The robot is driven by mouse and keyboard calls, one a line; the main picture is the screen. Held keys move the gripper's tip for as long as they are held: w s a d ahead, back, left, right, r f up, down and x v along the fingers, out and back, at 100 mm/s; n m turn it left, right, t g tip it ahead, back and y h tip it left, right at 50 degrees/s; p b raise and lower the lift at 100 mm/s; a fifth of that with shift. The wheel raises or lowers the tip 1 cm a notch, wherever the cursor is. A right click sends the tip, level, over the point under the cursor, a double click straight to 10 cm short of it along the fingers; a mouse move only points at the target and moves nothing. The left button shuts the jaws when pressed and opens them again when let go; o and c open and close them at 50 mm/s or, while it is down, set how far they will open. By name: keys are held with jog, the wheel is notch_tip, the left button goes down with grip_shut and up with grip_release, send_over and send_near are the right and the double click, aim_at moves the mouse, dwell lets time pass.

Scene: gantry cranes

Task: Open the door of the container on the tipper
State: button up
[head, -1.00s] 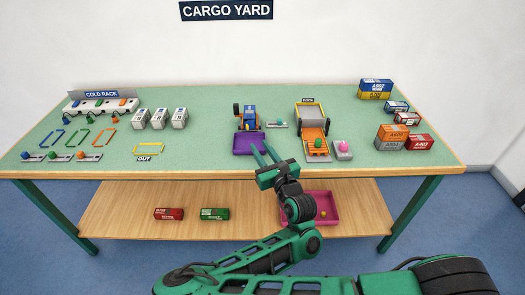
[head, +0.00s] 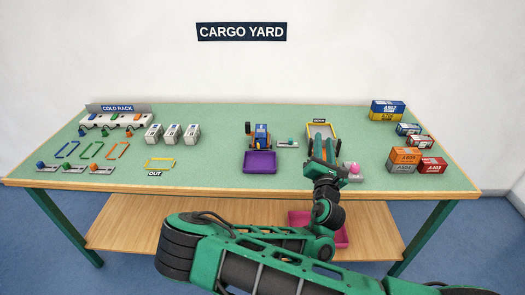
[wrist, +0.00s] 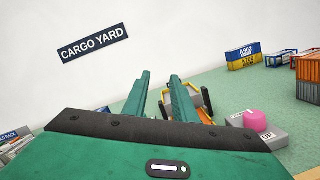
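The tipper (head: 322,130) stands right of the table's middle, a grey bed with a yellow-orange frame. My gripper (head: 324,148) is in front of it and hides most of its near part, including any container door. In the wrist view the two green fingers (wrist: 162,103) are apart with nothing seen between them. Part of the orange and yellow tipper (wrist: 203,101) shows just behind and right of the right finger. Whether the fingers touch anything there I cannot tell.
A control box with a pink knob (wrist: 256,120) is close to the right of the tipper. A blue tractor (head: 260,136) and purple tray (head: 259,163) stand left. Stacked containers (head: 404,158) are at the right. Table space between tractor and white boxes (head: 172,132) is clear.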

jog(key=s+d+r+m+g+h, duration=0.1)
jog(key=s+d+m+g+h, duration=0.2)
jog(key=d+m, duration=0.4)
jog(key=s+d+m+g+h, duration=0.25)
jog(key=d+m+h, duration=0.2)
jog(key=d, duration=0.45)
jog(key=s+d+r+m+g+h, duration=0.1)
jog(key=s+d+m+g+h, duration=0.15)
jog(key=d+m+h, duration=0.4)
jog(key=s+d+f+m+g+y, duration=0.3)
jog(key=s+d+m+g, duration=0.3)
jog(key=s, duration=0.3)
jog(key=s+d+f+m+g+y, duration=0.3)
jog(key=s+d+m+g+y, duration=0.15)
jog(key=s+m+g, duration=0.35)
jog(key=shift+s+a+r+m+t+y, duration=0.8)
jog(key=shift+s+a+r+m+y, duration=0.4)
jog(key=shift+s+a+r+y, duration=2.2)
jog(key=w+a+n+t, duration=0.2)
jog(key=w+a+t, duration=0.4)
jog(key=w, duration=0.7)
jog(key=n+t+y, duration=0.7)
send_near(259, 146)
jog(key=x, duration=0.7)
jog(key=shift+w+a+f, duration=0.1)
jog(key=shift+w+f, duration=0.1)
jog(key=shift+w, duration=0.05)
